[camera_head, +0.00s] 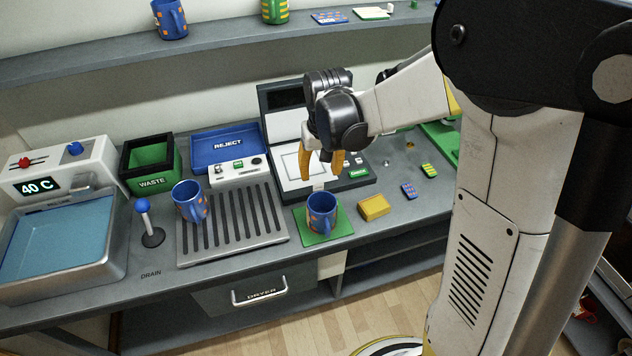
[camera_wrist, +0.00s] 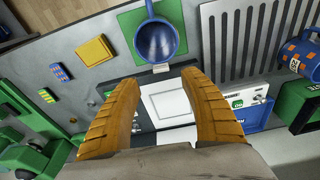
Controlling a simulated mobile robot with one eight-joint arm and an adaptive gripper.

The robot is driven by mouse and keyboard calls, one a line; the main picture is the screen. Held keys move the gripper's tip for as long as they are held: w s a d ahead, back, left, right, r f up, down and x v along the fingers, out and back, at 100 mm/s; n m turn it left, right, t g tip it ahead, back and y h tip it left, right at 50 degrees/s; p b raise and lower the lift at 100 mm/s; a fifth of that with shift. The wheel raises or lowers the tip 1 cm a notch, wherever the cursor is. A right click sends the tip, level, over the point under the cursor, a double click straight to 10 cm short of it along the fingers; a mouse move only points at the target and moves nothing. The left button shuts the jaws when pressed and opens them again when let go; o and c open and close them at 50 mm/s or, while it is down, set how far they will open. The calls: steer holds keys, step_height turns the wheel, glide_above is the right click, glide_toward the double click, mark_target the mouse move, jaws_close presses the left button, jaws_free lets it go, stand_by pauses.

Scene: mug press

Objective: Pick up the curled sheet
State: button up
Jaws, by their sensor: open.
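My gripper (camera_head: 322,170) is open and empty, pointing down in front of the flatbed device with a raised dark lid (camera_head: 283,98). In the wrist view its two orange fingers (camera_wrist: 160,77) stand apart over a pale panel with a rectangular outline (camera_wrist: 168,103). I cannot clearly tell a curled sheet from the flat bed there. A small pale piece (camera_wrist: 161,68) shows between the fingertips, beside the blue mug; its shape is too small to tell. The blue mug with orange marks (camera_head: 321,211) stands on a green mat (camera_head: 342,232).
A second blue mug (camera_head: 190,202) stands on the slatted rack (camera_head: 255,236). A yellow block (camera_head: 374,207) and small patterned pieces (camera_head: 408,190) lie right of the mat. The waste bin (camera_head: 151,165), reject tray (camera_head: 228,131) and water basin (camera_head: 62,247) are left.

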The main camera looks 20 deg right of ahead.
mark_target(319, 184)
steer(key=f, duration=0.2)
steer(key=w+f+b, duration=0.1)
steer(key=f, duration=0.1)
steer(key=f+b, duration=0.1)
steer(key=f, duration=0.2)
steer(key=shift+w, duration=0.15)
steer(key=shift+c, duration=0.5)
steer(key=c, duration=0.8)
